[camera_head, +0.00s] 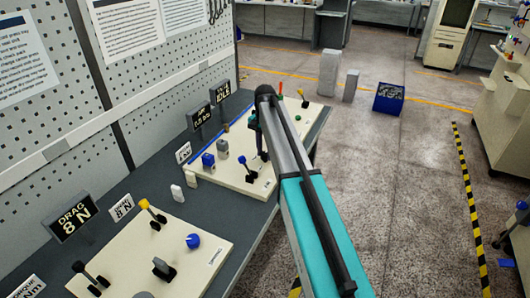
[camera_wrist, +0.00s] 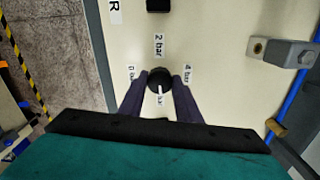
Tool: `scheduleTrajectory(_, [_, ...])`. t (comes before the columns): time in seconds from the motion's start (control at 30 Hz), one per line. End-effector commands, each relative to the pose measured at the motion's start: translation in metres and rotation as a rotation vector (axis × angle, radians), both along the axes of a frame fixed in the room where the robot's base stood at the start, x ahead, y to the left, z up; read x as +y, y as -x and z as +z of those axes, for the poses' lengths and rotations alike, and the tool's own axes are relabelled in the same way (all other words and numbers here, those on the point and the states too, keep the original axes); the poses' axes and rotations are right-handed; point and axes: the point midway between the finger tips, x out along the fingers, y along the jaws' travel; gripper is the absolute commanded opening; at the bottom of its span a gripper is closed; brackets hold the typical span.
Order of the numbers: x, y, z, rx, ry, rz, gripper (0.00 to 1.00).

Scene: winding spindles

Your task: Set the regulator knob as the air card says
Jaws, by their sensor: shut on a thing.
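The regulator knob (camera_wrist: 160,79) is black and round with a white pointer line, on a cream panel (camera_wrist: 215,60) in the wrist view. The pointer points down in the picture, toward a partly hidden "bar" label. Labels reading "0 bar" to the left, "2 bar" above and "4 bar" to the right ring it. My gripper (camera_wrist: 160,88) has one dark finger on each side of the knob and is shut on it. In the head view my arm hides the knob. I cannot tell which paper is the air card; the wall sheets are unreadable here.
A small dark display (camera_head: 202,116) and an IDLE display (camera_head: 221,92) stand behind the panel. A grey block fitting (camera_wrist: 290,53) and blue tube (camera_wrist: 296,98) lie to the knob's right. A nearer panel (camera_head: 130,245) carries levers and a blue knob (camera_head: 193,241).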

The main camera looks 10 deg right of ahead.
Motion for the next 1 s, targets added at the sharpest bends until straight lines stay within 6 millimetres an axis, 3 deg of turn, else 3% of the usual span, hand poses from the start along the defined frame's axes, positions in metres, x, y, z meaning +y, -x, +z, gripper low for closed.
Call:
scheduleTrajectory(0.63, [0.0005,-0.0016,0.0015,-0.005,-0.001,-0.076,0.08])
scheduleTrajectory(0.67, [0.0004,-0.0017,0.0015,-0.005,-0.001,-0.076,0.32])
scheduleTrajectory(0.77, [0.0003,-0.0015,0.0014,-0.005,-0.001,-0.075,0.49])
scheduleTrajectory(1.0, [0.0,-0.0007,0.0006,-0.001,0.0,-0.075,0.49])
